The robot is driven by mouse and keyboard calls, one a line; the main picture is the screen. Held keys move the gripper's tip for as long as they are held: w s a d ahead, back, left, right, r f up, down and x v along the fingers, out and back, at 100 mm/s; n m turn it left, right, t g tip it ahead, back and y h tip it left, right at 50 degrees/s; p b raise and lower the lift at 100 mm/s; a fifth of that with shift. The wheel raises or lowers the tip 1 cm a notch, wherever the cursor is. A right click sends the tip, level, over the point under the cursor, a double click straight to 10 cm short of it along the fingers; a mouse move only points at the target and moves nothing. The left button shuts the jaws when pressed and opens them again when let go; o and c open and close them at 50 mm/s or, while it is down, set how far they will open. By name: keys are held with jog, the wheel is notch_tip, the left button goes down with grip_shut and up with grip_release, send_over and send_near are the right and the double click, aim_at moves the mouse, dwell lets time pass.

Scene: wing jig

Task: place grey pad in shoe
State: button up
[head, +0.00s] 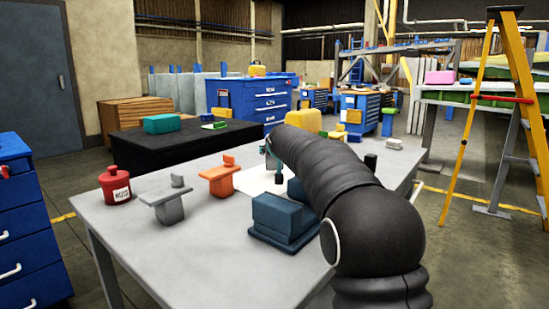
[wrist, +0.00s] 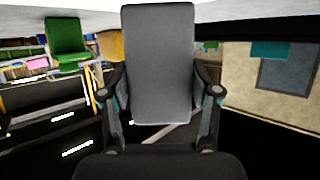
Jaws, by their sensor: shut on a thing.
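My gripper (wrist: 160,93) is shut on a flat grey pad (wrist: 158,60), with a finger at each side edge in the wrist view. In the head view my gripper (head: 273,165) is small and partly hidden behind my black arm, above a white sheet (head: 262,184) on the grey table (head: 120,227); the pad does not show clearly there. A grey T-shaped fixture (head: 168,205) and a similar orange one (head: 219,183) stand on the table left of my gripper. I cannot tell which thing is the shoe.
A dark blue stepped block (head: 278,218) sits beside my arm, and a red pot (head: 115,187) at the table's left. A black table (head: 120,145) with a teal box (head: 164,123) stands behind. The wrist view is upside down, with a green block (wrist: 65,35) at left.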

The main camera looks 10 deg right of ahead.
jog(key=shift+f, duration=0.9)
jog(key=shift+f, duration=0.2)
jog(key=o, duration=1.2)
jog(key=shift+r, duration=0.1)
